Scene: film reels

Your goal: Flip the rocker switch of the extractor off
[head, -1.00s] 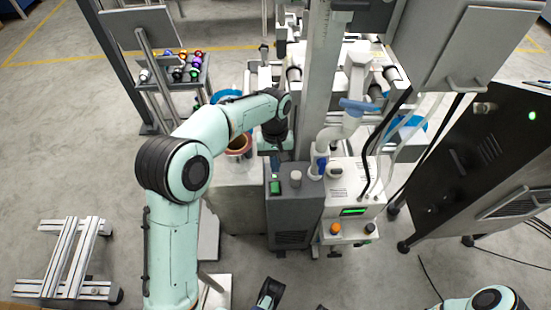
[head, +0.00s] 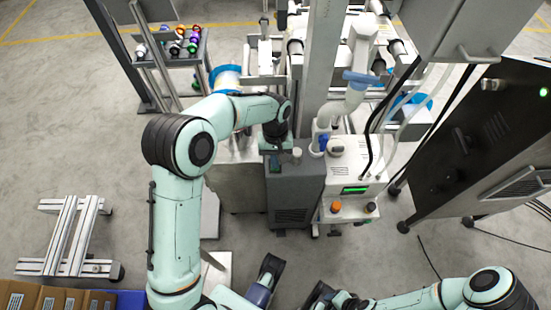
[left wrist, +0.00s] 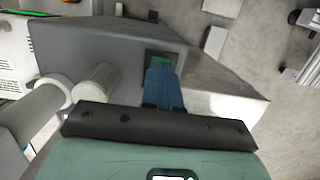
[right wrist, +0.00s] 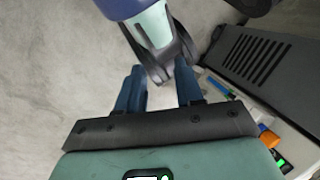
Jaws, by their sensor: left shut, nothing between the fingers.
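The extractor is a grey box (head: 295,190) with a vented front, below the middle of the head view. Its rocker switch, a dark frame with a green rocker (left wrist: 160,58), shows in the left wrist view just past my fingertips. My left gripper (head: 275,163) is shut and empty, its blue fingers pointing down at the switch. The fingers cover part of the rocker; I cannot tell whether they touch it or which way it is tilted. My right gripper (right wrist: 160,85) is open and empty, low in front of the extractor.
A pale knob (head: 296,156) stands beside the switch. A white unit with a green display (head: 355,190) and an orange knob adjoins on the right. A black cabinet (head: 470,150) stands farther right. A low aluminium frame (head: 70,235) lies on the left floor.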

